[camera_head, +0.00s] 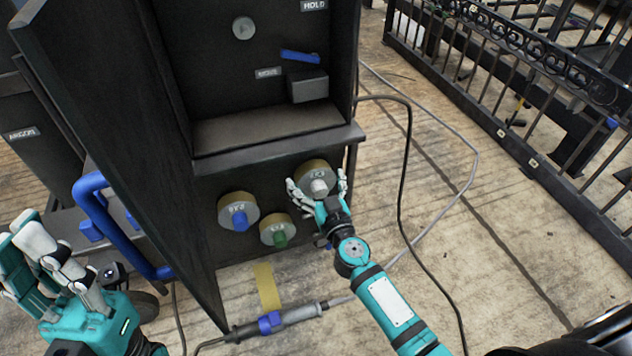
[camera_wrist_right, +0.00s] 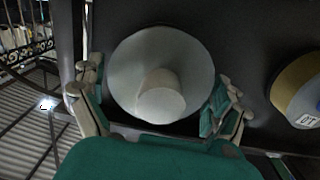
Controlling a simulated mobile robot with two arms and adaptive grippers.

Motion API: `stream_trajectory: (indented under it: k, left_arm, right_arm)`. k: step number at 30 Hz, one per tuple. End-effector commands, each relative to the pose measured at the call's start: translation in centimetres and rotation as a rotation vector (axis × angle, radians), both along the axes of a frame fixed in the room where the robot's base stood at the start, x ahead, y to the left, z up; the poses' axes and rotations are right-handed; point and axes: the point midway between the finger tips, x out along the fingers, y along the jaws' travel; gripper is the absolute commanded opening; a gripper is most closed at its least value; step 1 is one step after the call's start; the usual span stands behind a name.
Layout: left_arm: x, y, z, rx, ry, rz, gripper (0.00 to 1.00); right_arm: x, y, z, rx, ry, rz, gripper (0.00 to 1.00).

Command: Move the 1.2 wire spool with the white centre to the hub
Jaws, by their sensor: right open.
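The spool with the white centre (camera_head: 317,173) is tan-rimmed and hangs at the upper right of the spool group on the dark cabinet's lower front; its label is hard to read. My right gripper (camera_head: 318,187) is open, its fingers around the spool's sides. In the right wrist view, the spool's pale round face (camera_wrist_right: 160,65) and protruding white centre sit between the spread fingers (camera_wrist_right: 160,108). Whether the fingers touch it I cannot tell. A round grey disc (camera_head: 243,28) on the upper back panel may be the hub. My left gripper (camera_head: 55,262) is open and empty at the lower left.
A blue-centred spool (camera_head: 238,212) and a green-centred spool (camera_head: 279,231) hang close by on the left. A shelf ledge (camera_head: 270,135) juts out above. A blue tube handle (camera_head: 100,215) stands left. Cables (camera_head: 408,170) lie on the floor at right, before a metal railing (camera_head: 500,100).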

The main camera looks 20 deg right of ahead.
Motion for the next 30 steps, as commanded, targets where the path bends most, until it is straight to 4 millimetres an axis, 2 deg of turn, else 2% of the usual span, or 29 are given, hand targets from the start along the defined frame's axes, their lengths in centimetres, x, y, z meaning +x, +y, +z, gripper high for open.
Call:
stream_trajectory:
  k: [10, 25, 26, 30]
  left_arm:
    - [0.01, 0.00, -0.06, 0.000, 0.001, 0.000, 0.00]
    - [0.00, 0.01, -0.05, 0.000, 0.000, 0.000, 0.00]
    - [-0.01, 0.01, -0.05, 0.000, 0.000, 0.000, 0.00]
    - [0.00, 0.02, -0.05, 0.000, 0.000, 0.001, 0.00]
  right_arm:
    - [0.35, 0.03, 0.00, 0.001, 0.000, 0.000, 0.99]
    - [0.31, 0.03, -0.01, 0.001, 0.001, 0.000, 0.34]
    - [0.31, 0.03, -0.01, 0.001, 0.001, 0.000, 0.87]
    - [0.30, 0.03, -0.02, 0.001, 0.001, 0.001, 0.69]
